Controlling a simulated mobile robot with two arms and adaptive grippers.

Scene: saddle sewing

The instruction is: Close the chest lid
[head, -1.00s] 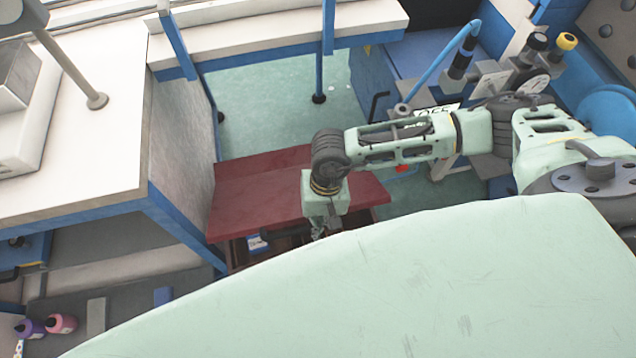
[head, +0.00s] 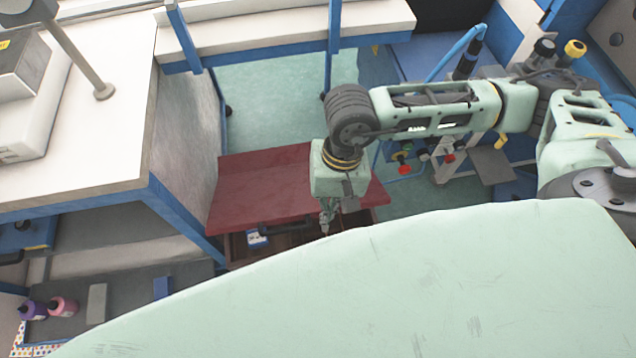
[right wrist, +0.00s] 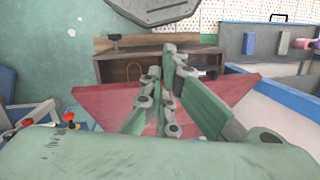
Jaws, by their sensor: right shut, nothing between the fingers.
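The chest has a dark red lid (head: 262,185) that stands open, and the brown open box (head: 240,252) shows on the near side of it in the head view. My own pale green body hides the near part of the box. My right gripper (head: 326,226) points down over the box by the lid's near edge, shut and empty. In the right wrist view the gripper (right wrist: 163,68) is in front of the red lid (right wrist: 98,104), with the brown box (right wrist: 128,68) beyond. I cannot tell whether it touches the lid. My left gripper is not in view.
A small blue-and-white item (head: 257,238) lies in the box. A white-topped bench (head: 95,140) stands close on the left. Machinery with coloured knobs (head: 405,160) stands to the right. Green floor (head: 270,105) is clear behind the lid.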

